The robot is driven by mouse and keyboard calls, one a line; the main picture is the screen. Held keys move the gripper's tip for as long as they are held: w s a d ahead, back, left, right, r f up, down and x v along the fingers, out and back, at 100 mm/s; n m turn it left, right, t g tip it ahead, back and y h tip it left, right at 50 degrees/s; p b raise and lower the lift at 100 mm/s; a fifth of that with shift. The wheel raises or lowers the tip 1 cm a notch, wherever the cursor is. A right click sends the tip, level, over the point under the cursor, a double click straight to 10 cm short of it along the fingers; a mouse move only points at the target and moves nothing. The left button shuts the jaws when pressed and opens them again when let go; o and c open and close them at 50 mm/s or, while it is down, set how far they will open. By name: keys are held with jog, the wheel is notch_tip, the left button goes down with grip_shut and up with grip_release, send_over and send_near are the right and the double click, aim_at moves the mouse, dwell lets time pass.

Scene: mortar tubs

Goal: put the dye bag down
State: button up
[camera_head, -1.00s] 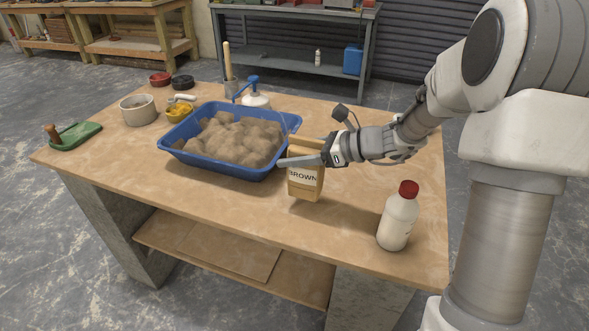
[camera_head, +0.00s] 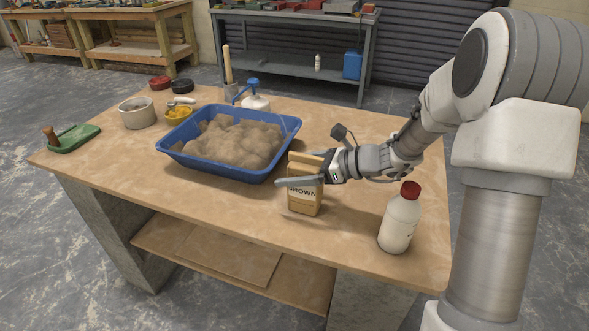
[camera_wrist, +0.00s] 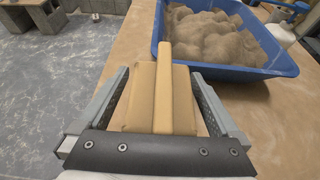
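The dye bag (camera_head: 306,204) is a tan block-shaped bag with a "BROWN" label. It stands upright on the wooden table, just right of the blue tub's near right corner. In the wrist view the bag (camera_wrist: 142,99) lies between the two fingers, with narrow gaps beside it. My gripper (camera_head: 298,174) is open around the bag; the near finger crosses in front of the label and hides part of it. The wrist view shows both fingers of my gripper (camera_wrist: 160,76) spread wider than the bag.
The blue tub (camera_head: 215,176) of brown mortar stands close on the left. A white bottle with a red cap (camera_head: 399,222) stands to the right. A green float (camera_head: 75,138), grey bucket (camera_head: 138,113) and yellow container (camera_head: 178,113) are farther left. The table front is clear.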

jog(key=shift+r, duration=0.25)
jog(key=p+v, duration=0.2)
jog(key=v, duration=0.9)
jog(key=s+a+r+n+g+h, duration=0.2)
jog(key=s+n+h, duration=0.1)
jog(key=s+n, duration=0.35)
jog(key=s+a+r+n+g+h, duration=0.1)
jog(key=s+r+n+h, duration=0.15)
jog(key=s+n, duration=0.4)
jog(key=s+d+r+n+t+h, duration=0.1)
jog(key=s+d+r+n+h, duration=0.1)
jog(key=s+n+h, duration=0.1)
jog(key=s+d+r+n+t+h, duration=0.2)
jog(key=s+d+n+h, duration=0.1)
jog(key=s+n, duration=0.3)
jog(key=shift+s+t+h+p, duration=0.3)
jog(key=shift+s+h, duration=0.15)
jog(key=shift+s, duration=0.25)
